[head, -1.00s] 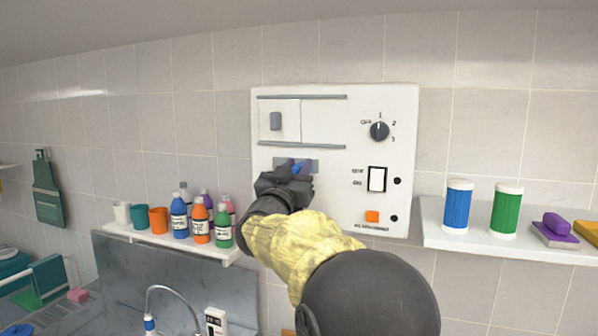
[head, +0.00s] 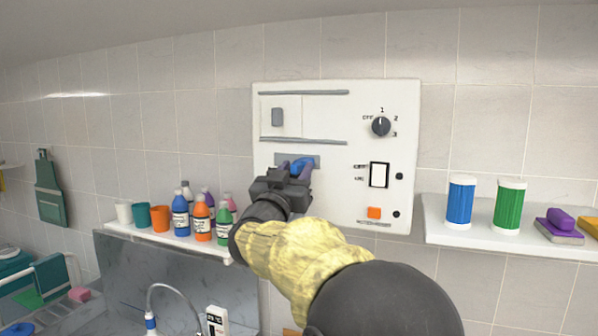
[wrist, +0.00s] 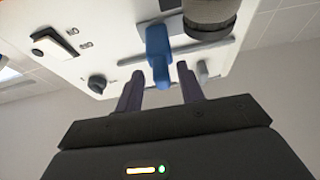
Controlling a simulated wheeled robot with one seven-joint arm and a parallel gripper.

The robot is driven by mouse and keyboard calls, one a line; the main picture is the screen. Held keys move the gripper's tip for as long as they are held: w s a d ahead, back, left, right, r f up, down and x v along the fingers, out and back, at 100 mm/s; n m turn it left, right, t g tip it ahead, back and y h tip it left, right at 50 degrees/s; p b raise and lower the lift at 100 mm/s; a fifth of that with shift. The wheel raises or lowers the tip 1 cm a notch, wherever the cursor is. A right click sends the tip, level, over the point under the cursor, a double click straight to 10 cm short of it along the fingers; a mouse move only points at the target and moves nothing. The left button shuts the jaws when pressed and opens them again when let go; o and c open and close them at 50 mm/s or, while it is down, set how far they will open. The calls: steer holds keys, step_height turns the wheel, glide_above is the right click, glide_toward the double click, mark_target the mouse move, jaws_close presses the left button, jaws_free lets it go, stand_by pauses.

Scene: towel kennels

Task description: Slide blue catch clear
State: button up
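The blue catch (head: 299,164) sits on a grey plate low on the left of the white wall panel (head: 345,185). My gripper (head: 297,170) is in front of it and partly hides it and the plate. In the wrist view, the end of the blue catch (wrist: 159,55) shows between the two purple fingers of my gripper (wrist: 159,88). The fingers are spread, with a visible gap on each side of the catch, and hold nothing. Above the catch, a white sliding cover with a grey handle (head: 277,117) sits between two grey rails.
The panel also carries a dial (head: 381,127), a white rocker switch (head: 379,175) and an orange button (head: 374,212). A shelf at right holds a blue canister (head: 461,202) and a green canister (head: 508,207). Several bottles and cups stand on the left shelf (head: 215,245), close to my arm.

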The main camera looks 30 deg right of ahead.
steer(key=b+v, duration=0.5)
steer(key=v, duration=0.9)
steer(key=shift+f, duration=0.15)
steer(key=w+a+f+n+y, duration=0.2)
steer(key=f+n+y, duration=0.1)
steer(key=f+y, duration=0.3)
steer(key=w+a+f+n+y, duration=0.2)
steer(key=a+f+n+y, duration=0.15)
steer(key=f, duration=0.55)
steer(key=w+a+f+n+y, duration=0.2)
steer(key=f+n+y, duration=0.1)
steer(key=f+y, duration=0.3)
steer(key=s+f+g, duration=0.6)
steer(key=s+f, duration=0.4)
steer(key=f, duration=0.2)
steer(key=s+d+f+g, duration=0.1)
steer(key=s+f+g, duration=0.5)
steer(key=s+f, duration=0.3)
step_height(320, 180, down, 3)
steer(key=shift+s+f+g+y, duration=0.1)
steer(key=shift+s+g+y, duration=0.2)
steer(key=shift+s+y, duration=0.15)
